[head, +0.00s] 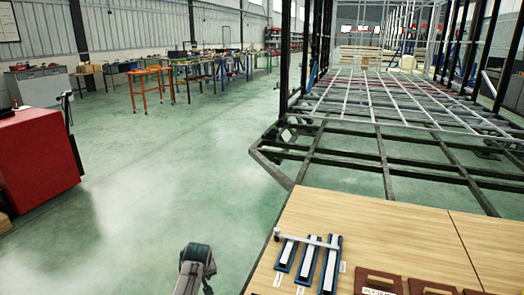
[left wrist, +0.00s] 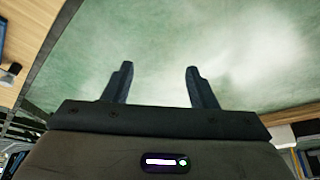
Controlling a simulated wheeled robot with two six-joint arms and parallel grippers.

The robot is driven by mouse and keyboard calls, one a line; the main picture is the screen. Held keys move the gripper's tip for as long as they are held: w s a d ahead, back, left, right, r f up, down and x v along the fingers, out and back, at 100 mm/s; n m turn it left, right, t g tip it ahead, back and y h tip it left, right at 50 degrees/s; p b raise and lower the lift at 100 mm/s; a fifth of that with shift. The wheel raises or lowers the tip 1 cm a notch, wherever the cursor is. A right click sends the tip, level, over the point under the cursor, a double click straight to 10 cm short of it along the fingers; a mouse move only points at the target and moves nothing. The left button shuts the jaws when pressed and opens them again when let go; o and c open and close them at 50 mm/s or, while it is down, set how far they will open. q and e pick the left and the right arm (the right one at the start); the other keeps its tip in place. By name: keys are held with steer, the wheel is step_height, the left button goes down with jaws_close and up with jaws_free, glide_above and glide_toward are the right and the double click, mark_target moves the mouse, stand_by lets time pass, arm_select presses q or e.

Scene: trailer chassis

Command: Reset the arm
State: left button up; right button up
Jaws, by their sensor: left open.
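My left gripper (left wrist: 159,80) shows in the left wrist view with its two dark fingers spread apart. Nothing is between them, and green floor lies beyond. In the head view, a grey link of my left arm reaches up from the bottom edge, to the left of the wooden table (head: 400,235) and over the floor. The left gripper's fingers cannot be made out there. My right arm and gripper are in neither view.
On the table lie several blue-and-white holders (head: 308,262) with a grey bar across them, and brown plates (head: 383,283). The trailer chassis (head: 345,150) stands beyond the table. A red cabinet (head: 35,160) stands at left. Open floor (head: 170,170) lies between.

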arm_select(q)
steer(key=s+a+f+m+g+p, duration=0.1)
steer(key=s+a+f+p, duration=0.1)
steer(key=s+f, duration=0.8)
steer(key=s+a+f+m+p, duration=0.1)
steer(key=s+f+m+p, duration=0.15)
steer(key=s+f, duration=0.85)
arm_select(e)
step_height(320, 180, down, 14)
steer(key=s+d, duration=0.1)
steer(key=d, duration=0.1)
arm_select(q)
steer(key=s+a+f+p, duration=0.1)
steer(key=s+a+f, duration=0.1)
steer(key=s, duration=1)
steer(key=s+a+f+m+g+p, duration=0.1)
steer(key=s+f, duration=0.3)
steer(key=s, duration=0.8)
steer(key=s+a+f+m+h+p, duration=0.1)
steer(key=s+a+f+p, duration=0.2)
steer(key=s, duration=1)
steer(key=shift+f+g, duration=0.15)
steer(key=shift+g, duration=0.15)
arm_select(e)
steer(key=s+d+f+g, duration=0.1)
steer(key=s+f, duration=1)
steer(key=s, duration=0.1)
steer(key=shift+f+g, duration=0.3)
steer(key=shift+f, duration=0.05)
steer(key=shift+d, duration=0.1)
